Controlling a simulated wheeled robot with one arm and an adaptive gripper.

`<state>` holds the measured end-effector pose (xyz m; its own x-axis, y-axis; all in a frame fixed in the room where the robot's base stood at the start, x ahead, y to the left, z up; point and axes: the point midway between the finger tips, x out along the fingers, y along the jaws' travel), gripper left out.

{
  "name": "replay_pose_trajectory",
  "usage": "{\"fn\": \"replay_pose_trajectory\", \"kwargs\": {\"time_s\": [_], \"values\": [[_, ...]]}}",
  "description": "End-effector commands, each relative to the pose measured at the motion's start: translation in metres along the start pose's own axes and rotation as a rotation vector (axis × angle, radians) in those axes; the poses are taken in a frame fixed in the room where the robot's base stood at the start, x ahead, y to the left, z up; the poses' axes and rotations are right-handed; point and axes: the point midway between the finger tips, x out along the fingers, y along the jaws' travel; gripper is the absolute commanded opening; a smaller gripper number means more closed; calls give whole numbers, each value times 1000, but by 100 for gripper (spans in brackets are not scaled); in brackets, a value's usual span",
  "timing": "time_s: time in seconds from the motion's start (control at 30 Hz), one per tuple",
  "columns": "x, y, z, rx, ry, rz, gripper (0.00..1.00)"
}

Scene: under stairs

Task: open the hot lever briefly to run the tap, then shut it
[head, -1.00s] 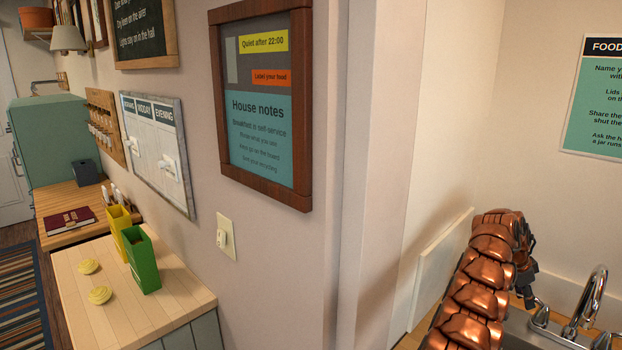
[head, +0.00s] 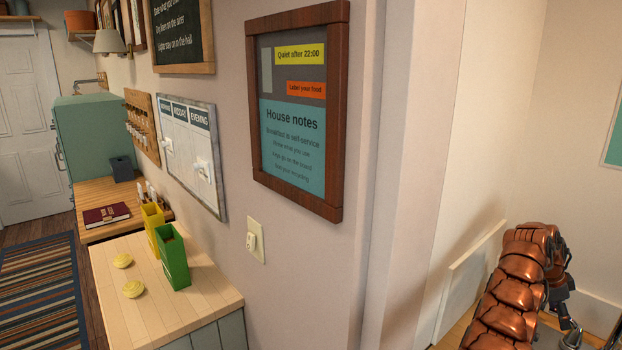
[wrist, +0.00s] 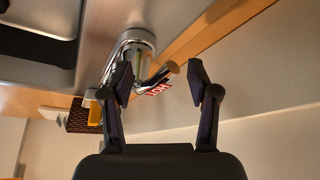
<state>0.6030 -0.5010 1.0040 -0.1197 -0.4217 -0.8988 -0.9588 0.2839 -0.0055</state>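The hot lever (wrist: 160,76) is a short chrome handle with a red and white HOT label, on a round chrome base (wrist: 136,42) in the wrist view. My gripper (wrist: 161,70) is open, its two dark fingers apart. The lever shows between the fingertips, closer to the left one; I cannot tell whether it touches. In the head view my gripper (head: 566,318) is at the lower right edge, partly hidden by my copper arm.
In the wrist view a metal sink (wrist: 42,45) lies at upper left, with a wooden edge (wrist: 215,40) and pale wall behind the lever. In the head view, a white panel (head: 468,282) leans beside my arm. A counter at left holds a green box (head: 173,260).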

Motion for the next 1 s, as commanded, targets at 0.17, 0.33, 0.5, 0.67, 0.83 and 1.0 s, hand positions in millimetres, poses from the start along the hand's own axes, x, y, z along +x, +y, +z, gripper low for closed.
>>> {"fn": "replay_pose_trajectory", "kwargs": {"time_s": [0.17,0.33,0.5,0.67,0.83,1.0], "values": [[0,0,3,-3,-2,1,82],[0,0,3,-4,-3,2,83],[-1,0,2,-3,-4,3,83],[-14,0,-6,-1,-3,1,83],[-30,-1,-12,-3,-2,0,83],[-44,0,-20,-2,-4,4,83]]}}
